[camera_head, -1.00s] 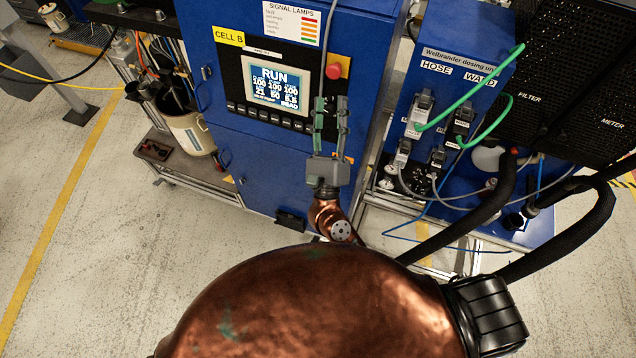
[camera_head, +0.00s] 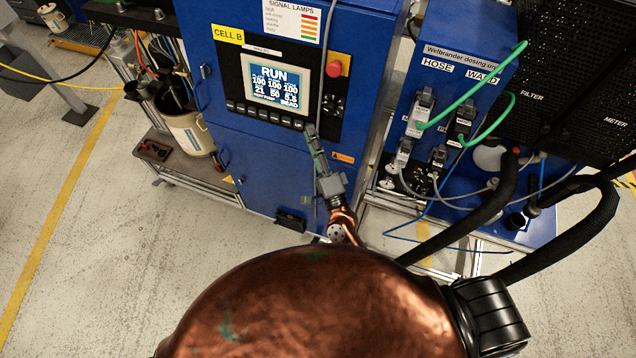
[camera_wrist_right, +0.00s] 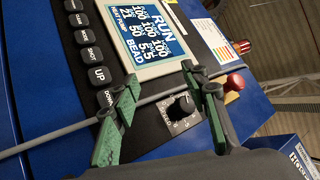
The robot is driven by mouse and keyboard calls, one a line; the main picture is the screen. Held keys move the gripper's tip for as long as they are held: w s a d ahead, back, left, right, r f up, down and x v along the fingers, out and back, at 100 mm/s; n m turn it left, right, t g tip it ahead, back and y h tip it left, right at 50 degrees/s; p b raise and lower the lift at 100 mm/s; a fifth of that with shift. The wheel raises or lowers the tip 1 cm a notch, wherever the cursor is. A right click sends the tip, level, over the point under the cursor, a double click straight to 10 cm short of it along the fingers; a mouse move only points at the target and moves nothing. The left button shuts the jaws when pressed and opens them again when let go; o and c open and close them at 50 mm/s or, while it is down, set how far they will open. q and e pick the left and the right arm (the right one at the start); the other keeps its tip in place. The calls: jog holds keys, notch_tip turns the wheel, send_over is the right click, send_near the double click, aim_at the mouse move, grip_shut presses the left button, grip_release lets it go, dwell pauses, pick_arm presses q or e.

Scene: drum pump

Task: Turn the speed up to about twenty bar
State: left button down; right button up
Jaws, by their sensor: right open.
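The black speed knob (camera_wrist_right: 181,106) sits on a scale on the dark panel, its word SPEED partly readable. In the head view the knob (camera_head: 333,104) is below the red mushroom button. My right gripper (camera_head: 311,130) is open and empty, its green-grey fingers pointing up at the panel, below and left of the knob. In the right wrist view the fingers (camera_wrist_right: 160,90) are spread, with the knob showing between them; I see no contact. The display (camera_head: 276,84) reads RUN above rows of numbers, and shows larger in the wrist view (camera_wrist_right: 130,30). My left gripper is not in view.
A grey cable (camera_wrist_right: 50,136) crosses the wrist view by the fingers. A red mushroom button (camera_head: 334,68) and a row of black keys (camera_head: 265,116) are close to the knob. The dosing unit (camera_head: 460,70) with green hoses stands to the right.

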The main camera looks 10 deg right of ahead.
notch_tip(320, 180, down, 26)
jog(key=d+n+g+y+b, duration=0.1)
jog(key=d+n+g, duration=0.1)
jog(key=n+g, duration=0.4)
jog(key=shift+s+f+n, duration=0.2)
jog(key=shift+s+n, duration=0.1)
jog(key=shift+n, duration=0.5)
jog(key=s+d+f+n+g+h+b, duration=0.1)
jog(key=s+d+f+n+g, duration=0.15)
jog(key=s+f, duration=0.65)
jog(key=s+d+f+n+g+h+b, duration=0.1)
jog(key=s+d+f+g, duration=0.25)
jog(key=f, duration=1.15)
jog(key=s+d+f+n+g+h+b, duration=0.1)
jog(key=s+d+f+n+g, duration=0.2)
jog(key=s+f, duration=0.7)
jog(key=s+d+f+n+g, duration=0.1)
jog(key=s+d+f+g, duration=0.1)
jog(key=s+f, duration=0.4)
jog(key=s+d+f+g+h+b, duration=0.1)
jog(key=s+d+f, duration=0.4)
jog(key=s, duration=0.8)
jog(key=s+d+f+n+g+h, duration=0.1)
jog(key=s+d+f+g, duration=0.3)
jog(key=s+f, duration=0.3)
jog(key=s, duration=0.3)
jog(key=shift+f+n, duration=0.2)
jog(key=shift+n, duration=0.15)
jog(key=shift+w+d, duration=0.1)
